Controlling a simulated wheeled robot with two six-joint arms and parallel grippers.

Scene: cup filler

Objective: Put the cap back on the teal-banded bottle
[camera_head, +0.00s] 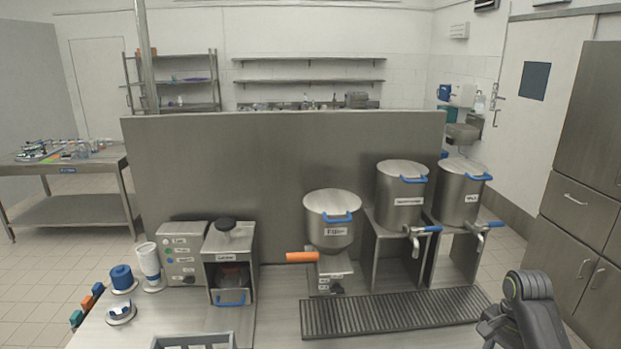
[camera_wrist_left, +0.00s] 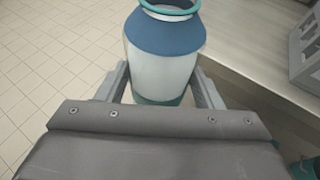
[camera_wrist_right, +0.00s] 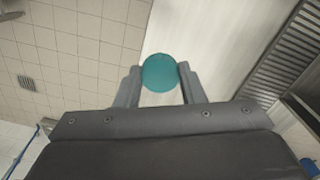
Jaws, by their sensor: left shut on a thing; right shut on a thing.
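In the left wrist view a white bottle (camera_wrist_left: 160,75) with a blue shoulder and teal at its base and neck ring stands between the fingers of my left gripper (camera_wrist_left: 163,92), which is shut on it. Its mouth is uncovered at the top of that view. In the right wrist view a round teal cap (camera_wrist_right: 160,72) sits between the fingertips of my right gripper (camera_wrist_right: 160,80), which is shut on it. Neither gripper's fingers nor the bottle and cap show in the head view. Part of my right arm shows there at the lower right.
The steel counter (camera_head: 275,315) has a drain grate (camera_head: 395,313) and several dispensers, including a pot (camera_head: 332,222) with an orange handle. At the left stand a cup stack (camera_head: 149,262) and a blue roll (camera_head: 122,278). A grey crate (camera_head: 192,341) sits at the front edge.

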